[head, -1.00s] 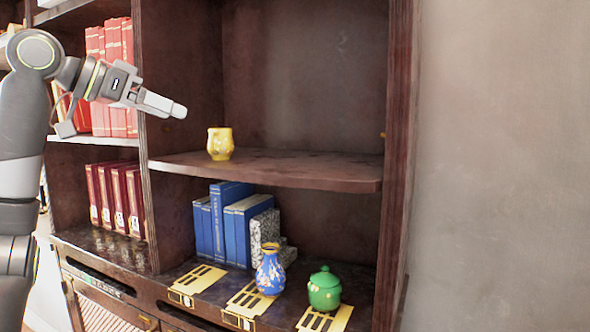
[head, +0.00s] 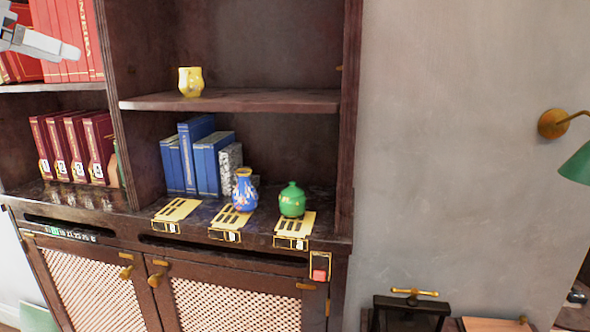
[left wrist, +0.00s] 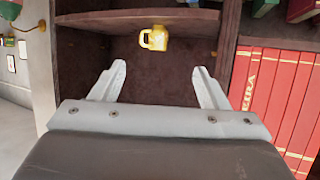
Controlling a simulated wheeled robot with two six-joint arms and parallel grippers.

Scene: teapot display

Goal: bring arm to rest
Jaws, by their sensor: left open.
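My left gripper (head: 68,50) shows at the top left edge of the head view, in front of the red books and clear of the shelf. In the left wrist view its two fingers (left wrist: 157,86) stand wide apart with nothing between them. A yellow cup (head: 190,81) stands on the upper shelf; it also shows upside down in the left wrist view (left wrist: 154,38), beyond the fingertips and apart from them. A blue patterned vase (head: 244,192) and a green lidded pot (head: 291,201) stand on the cabinet's lower ledge. My right gripper is out of view.
Red books (head: 75,40) fill the upper left bay, with dark red volumes (head: 78,150) below. Blue books (head: 198,160) stand behind the vase. Yellow plates (head: 174,210) lie along the ledge. A red button (head: 319,274) is at the cabinet's right corner. A green lamp (head: 578,162) is at far right.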

